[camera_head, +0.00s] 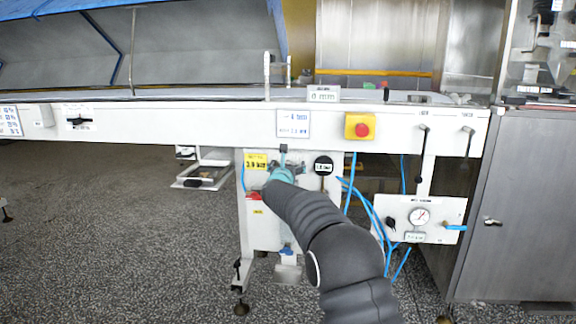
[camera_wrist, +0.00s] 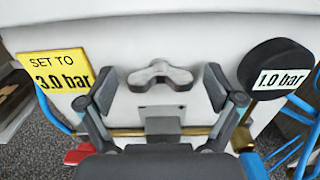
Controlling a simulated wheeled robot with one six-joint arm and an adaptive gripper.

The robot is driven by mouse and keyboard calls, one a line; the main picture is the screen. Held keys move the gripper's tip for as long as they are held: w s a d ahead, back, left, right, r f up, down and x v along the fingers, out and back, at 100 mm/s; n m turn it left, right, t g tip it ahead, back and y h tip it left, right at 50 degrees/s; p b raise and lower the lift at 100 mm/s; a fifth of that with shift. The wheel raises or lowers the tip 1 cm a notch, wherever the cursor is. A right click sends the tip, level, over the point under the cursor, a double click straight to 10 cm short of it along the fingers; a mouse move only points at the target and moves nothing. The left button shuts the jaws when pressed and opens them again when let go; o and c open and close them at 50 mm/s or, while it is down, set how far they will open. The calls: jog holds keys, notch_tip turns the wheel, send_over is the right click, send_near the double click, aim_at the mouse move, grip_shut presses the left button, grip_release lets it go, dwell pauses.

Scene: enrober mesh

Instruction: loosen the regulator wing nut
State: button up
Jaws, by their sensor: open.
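The regulator wing nut (camera_wrist: 160,75) is a grey two-winged nut in the upper middle of the wrist view, its wings spread left and right. My gripper (camera_wrist: 160,84) is open, with one finger to each side of the nut and a visible gap at both wings. I cannot tell how far the fingertips are from it in depth. Below the nut is a grey block on a brass pipe (camera_wrist: 128,132). In the head view my gripper (camera_head: 281,174) is at the regulator on the white panel, and the nut cannot be made out there.
A yellow label (camera_wrist: 58,78) reads "SET TO 3.0 bar". A black round gauge (camera_wrist: 276,68) reading 1.0 bar stands close right of my right finger. A red handle (camera_wrist: 80,153) is at lower left. Blue hoses (camera_head: 374,213) hang to the right, near a white gauge box (camera_head: 444,236).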

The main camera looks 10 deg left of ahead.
jog(key=c, duration=1.2)
jog(key=shift+o, duration=0.2)
jog(key=shift+n, duration=0.3)
jog(key=n, duration=0.3)
jog(key=shift+n, duration=0.3)
jog(key=n+p, duration=0.1)
jog(key=n, duration=0.3)
jog(key=n+p, duration=0.2)
jog(key=n, duration=0.3)
jog(key=shift+r, duration=0.1)
jog(key=n+p, duration=0.2)
jog(key=n, duration=0.2)
jog(key=shift+n, duration=0.3)
